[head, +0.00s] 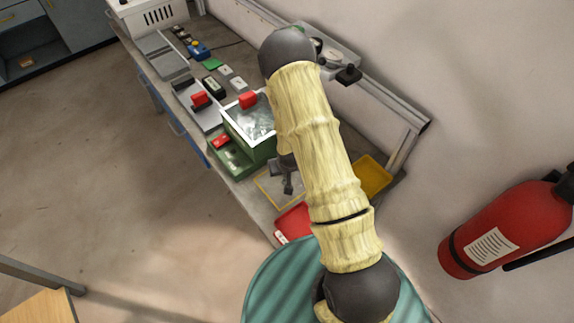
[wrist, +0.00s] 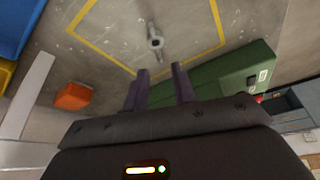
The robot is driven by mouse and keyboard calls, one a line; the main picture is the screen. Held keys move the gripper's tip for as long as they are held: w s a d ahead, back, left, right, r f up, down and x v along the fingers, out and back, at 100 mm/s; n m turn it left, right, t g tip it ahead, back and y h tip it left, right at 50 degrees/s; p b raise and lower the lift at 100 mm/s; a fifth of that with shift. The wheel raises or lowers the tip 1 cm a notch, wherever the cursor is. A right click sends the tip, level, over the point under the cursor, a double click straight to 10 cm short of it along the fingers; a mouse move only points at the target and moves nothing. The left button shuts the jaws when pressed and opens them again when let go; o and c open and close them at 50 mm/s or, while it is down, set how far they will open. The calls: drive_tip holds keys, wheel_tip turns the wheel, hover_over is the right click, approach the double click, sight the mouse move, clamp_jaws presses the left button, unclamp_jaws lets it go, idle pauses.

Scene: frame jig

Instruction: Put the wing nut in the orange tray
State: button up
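In the wrist view a grey metal wing nut (wrist: 155,42) lies on the bench inside a yellow outlined square (wrist: 222,22). My gripper (wrist: 161,82) is open and empty, its two dark fingers apart, with the wing nut beyond the tips and not touching them. A small orange, box-like thing (wrist: 73,96) sits left of my fingers; I cannot tell whether it is an open tray. In the head view my gripper (head: 288,186) is over the outlined square (head: 272,196), partly behind my arm. The wing nut cannot be made out there.
A green fixture (wrist: 220,78) stands close right of my fingers. In the head view a red tray (head: 294,222) and a yellow tray (head: 373,178) lie near the bench end. A blue bin (wrist: 14,25) shows at the wrist view's left. The wall closes off the right side.

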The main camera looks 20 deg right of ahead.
drive_tip(key=b+v, duration=0.1)
drive_tip(key=v, duration=0.7)
drive_tip(key=shift+r+b, duration=0.2)
drive_tip(key=shift+b, duration=0.1)
drive_tip(key=shift+s+r, duration=0.1)
drive_tip(key=s+r+g, duration=0.2)
drive_tip(key=s+r, duration=1.1)
drive_tip(key=r, duration=0.5)
drive_tip(key=shift+s+d+r, duration=0.2)
drive_tip(key=shift+r, duration=0.1)
